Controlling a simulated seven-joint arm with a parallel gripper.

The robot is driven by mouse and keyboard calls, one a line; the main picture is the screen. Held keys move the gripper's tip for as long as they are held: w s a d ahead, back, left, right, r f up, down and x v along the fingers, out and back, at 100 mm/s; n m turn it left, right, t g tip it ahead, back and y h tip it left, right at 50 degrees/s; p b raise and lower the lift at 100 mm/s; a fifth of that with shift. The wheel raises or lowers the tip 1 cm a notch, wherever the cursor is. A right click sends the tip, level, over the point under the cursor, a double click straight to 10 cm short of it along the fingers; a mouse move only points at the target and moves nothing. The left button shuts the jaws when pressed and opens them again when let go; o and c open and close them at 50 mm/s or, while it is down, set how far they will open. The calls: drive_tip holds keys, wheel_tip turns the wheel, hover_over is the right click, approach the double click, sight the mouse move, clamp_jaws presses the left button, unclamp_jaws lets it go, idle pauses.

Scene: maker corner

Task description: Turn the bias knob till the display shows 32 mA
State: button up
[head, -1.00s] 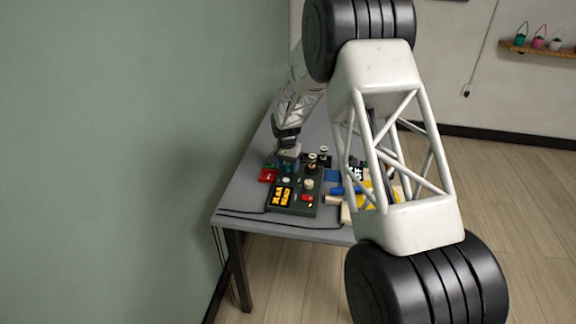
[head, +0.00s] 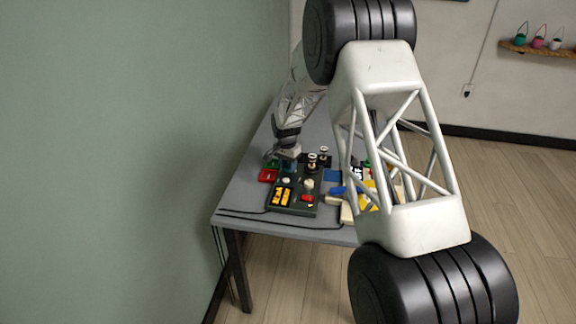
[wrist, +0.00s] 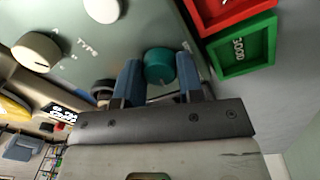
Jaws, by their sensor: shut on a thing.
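In the head view, my gripper (head: 289,164) is at the panel's back left and hides most of the knob.
A cream knob (wrist: 36,52) and a white one (wrist: 102,9) are on the same panel. A red tray (head: 268,175) and a green tray (wrist: 243,49) stand close beside my gripper. A red switch (head: 307,198) is at the panel's right. Clutter lies right of the panel.

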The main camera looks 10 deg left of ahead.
sight(287, 165)
idle(0.3)
drive_tip(key=o, duration=0.9)
drive_tip(key=shift+r, duration=0.1)
drive_tip(key=shift+w+a+r, duration=0.1)
drive_tip(key=shift+r, duration=1.8)
drive_tip(key=shift+a+r, duration=0.1)
drive_tip(key=shift+r, duration=1.8)
drive_tip(key=shift+d, duration=0.1)
